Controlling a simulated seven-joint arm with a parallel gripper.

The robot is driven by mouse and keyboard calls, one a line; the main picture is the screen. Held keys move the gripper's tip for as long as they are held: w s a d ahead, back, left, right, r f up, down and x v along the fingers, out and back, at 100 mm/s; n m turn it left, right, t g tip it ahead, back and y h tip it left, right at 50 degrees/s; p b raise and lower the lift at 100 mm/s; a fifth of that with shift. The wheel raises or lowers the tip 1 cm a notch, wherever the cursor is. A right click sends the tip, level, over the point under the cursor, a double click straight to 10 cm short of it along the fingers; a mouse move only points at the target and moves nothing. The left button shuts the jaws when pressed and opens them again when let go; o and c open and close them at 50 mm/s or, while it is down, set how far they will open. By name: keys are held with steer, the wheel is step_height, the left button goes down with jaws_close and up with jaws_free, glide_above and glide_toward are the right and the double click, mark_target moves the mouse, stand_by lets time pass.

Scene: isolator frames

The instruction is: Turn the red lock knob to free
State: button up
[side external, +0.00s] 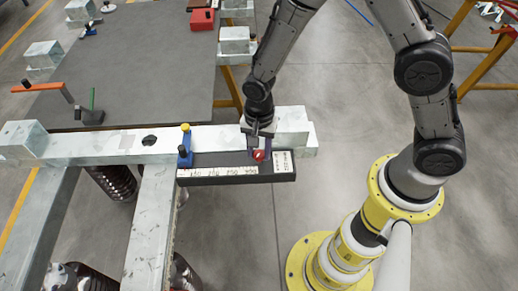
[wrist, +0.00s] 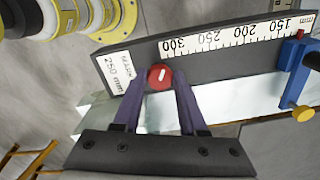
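The round red lock knob (side external: 259,155) sits on the dark ruled bar (side external: 225,178), near the bar's right end. In the wrist view the knob (wrist: 160,77) shows a short white mark, slightly slanted. My gripper (side external: 258,152) reaches down to the knob from above. Its two purple fingers (wrist: 160,80) stand one on each side of the knob, with the tips very close to it. I cannot tell whether they touch it. A white label (wrist: 118,76) reading 250 mm is beside the knob, and a white scale (wrist: 225,38) runs along the bar.
A blue bracket with a yellow knob (side external: 185,146) stands at the bar's left end; it also shows in the wrist view (wrist: 297,65). A pale metal beam (side external: 110,145) runs behind the bar. A grey table (side external: 130,60) with blocks lies further back. Floor in front is clear.

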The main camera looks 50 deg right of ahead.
jaws_close()
steer(key=shift+n, duration=0.4)
steer(key=n, duration=0.4)
steer(key=shift+r+n, duration=0.1)
steer(key=shift+n, duration=0.3)
steer(key=n, duration=0.6)
steer(key=shift+d, duration=0.1)
steer(key=n, duration=0.6)
steer(key=shift+n, duration=0.4)
steer(key=n, duration=0.5)
steer(key=shift+n, duration=0.4)
steer(key=o, duration=0.8)
jaws_free()
steer(key=shift+d, duration=0.1)
